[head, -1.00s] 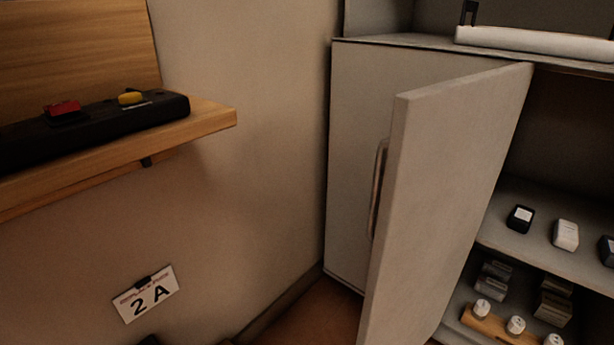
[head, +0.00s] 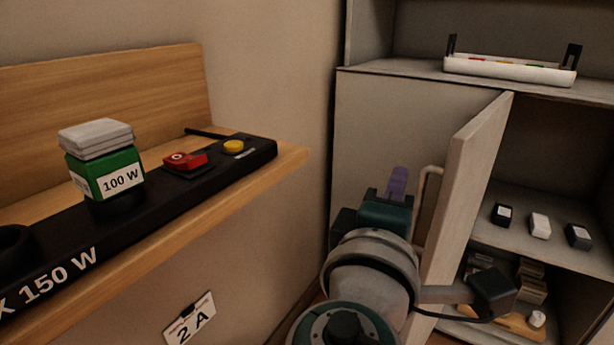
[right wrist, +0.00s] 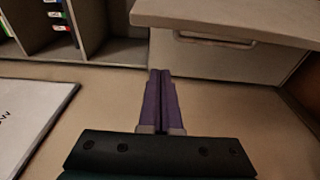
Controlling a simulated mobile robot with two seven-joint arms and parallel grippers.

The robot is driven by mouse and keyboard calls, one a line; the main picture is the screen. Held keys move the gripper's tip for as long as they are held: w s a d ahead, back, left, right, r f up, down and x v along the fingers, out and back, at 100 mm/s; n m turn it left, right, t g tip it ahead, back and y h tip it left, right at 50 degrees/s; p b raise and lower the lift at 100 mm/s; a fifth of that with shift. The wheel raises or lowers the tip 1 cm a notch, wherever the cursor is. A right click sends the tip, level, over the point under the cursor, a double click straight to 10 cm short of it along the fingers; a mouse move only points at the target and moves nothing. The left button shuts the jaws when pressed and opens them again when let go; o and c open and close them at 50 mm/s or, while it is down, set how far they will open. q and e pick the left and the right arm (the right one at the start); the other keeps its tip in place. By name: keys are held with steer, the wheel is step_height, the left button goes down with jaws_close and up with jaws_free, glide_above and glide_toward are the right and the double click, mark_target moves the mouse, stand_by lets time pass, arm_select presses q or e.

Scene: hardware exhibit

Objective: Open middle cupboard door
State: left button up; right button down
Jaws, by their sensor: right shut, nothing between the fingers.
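A pale cupboard door (head: 468,190) stands swung open in the head view, its edge toward me. The shelves to its right are exposed. A bar handle (head: 425,190) shows at the left side of this door. A closed pale panel (head: 400,125) lies behind it to the left. My right gripper (head: 398,178) has purple fingers, shut and empty, in front of that panel and left of the handle. In the right wrist view its fingers (right wrist: 160,75) are together, pointing toward a pale panel with a handle (right wrist: 215,40). My left gripper is not in view.
A wooden wall shelf (head: 290,158) juts in at the left, carrying a black unit with a green box (head: 105,175) and red and yellow buttons. A white tray (head: 510,70) sits on the cupboard top. Small items (head: 540,226) stand on the inner shelf.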

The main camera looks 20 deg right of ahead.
mark_target(428, 173)
steer(key=d, duration=0.3)
steer(key=w+d+p, duration=0.1)
steer(key=d, duration=0.1)
steer(key=shift+w+d, duration=0.15)
steer(key=shift+d, duration=0.25)
